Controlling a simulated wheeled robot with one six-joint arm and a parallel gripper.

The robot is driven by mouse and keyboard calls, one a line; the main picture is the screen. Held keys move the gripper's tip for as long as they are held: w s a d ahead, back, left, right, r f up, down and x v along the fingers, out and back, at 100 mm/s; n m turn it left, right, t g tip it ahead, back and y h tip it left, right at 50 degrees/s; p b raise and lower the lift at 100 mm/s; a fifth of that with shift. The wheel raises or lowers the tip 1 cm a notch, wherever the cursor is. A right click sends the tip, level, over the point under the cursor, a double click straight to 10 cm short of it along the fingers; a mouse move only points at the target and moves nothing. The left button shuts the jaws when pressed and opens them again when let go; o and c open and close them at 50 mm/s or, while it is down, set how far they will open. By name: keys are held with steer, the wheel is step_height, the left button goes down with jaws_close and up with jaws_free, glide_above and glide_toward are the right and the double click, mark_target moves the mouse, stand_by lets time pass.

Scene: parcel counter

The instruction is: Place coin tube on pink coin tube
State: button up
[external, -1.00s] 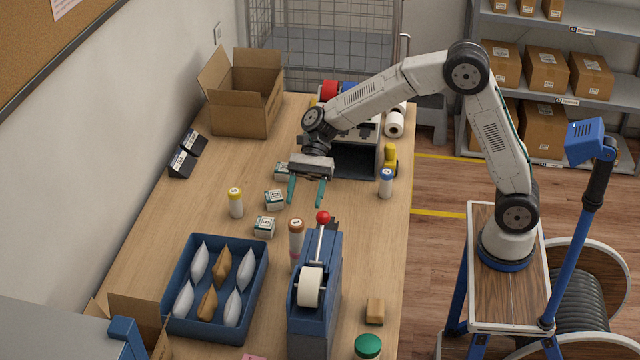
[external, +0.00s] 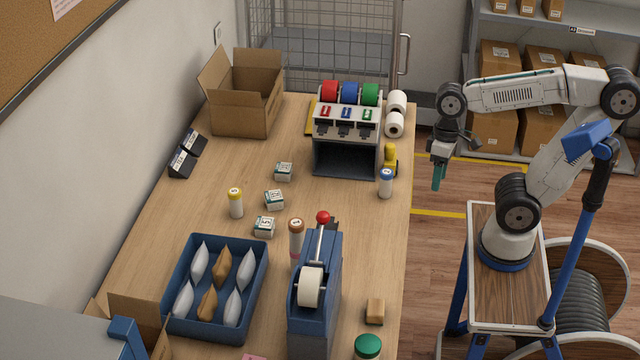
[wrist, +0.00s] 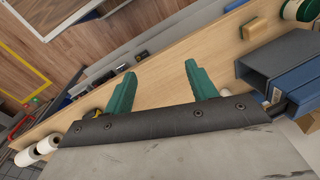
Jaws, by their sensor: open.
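A brown-capped coin tube (external: 296,233) stands upright just behind the blue tape dispenser. A pinkish tube (external: 294,262) shows directly below it, partly hidden by the dispenser; the brown-capped tube appears to rest on top of it. A yellow-capped tube (external: 235,204) stands left of centre. A blue-capped tube (external: 386,184) stands near the right counter edge. My gripper (external: 438,180) is open and empty, beyond the right edge of the counter and away from all the tubes. Its two green fingers are apart in the wrist view (wrist: 160,69).
The blue tape dispenser (external: 314,325) with a red-knobbed lever stands close to the tubes. Small labelled boxes (external: 274,200), a blue tray (external: 259,290) of pouches, a tape rack (external: 345,138) and a wooden block (external: 375,311) are also on the counter. The centre right is clear.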

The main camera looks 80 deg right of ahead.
steer(key=s+d+f+n+t+h, duration=0.1)
steer(key=s+d+n+h, duration=0.1)
steer(key=s+d, duration=0.1)
steer(key=shift+s+d+f+n, duration=0.2)
steer(key=shift+s+f+n, duration=0.15)
steer(key=shift+s, duration=0.55)
stand_by(0.4)
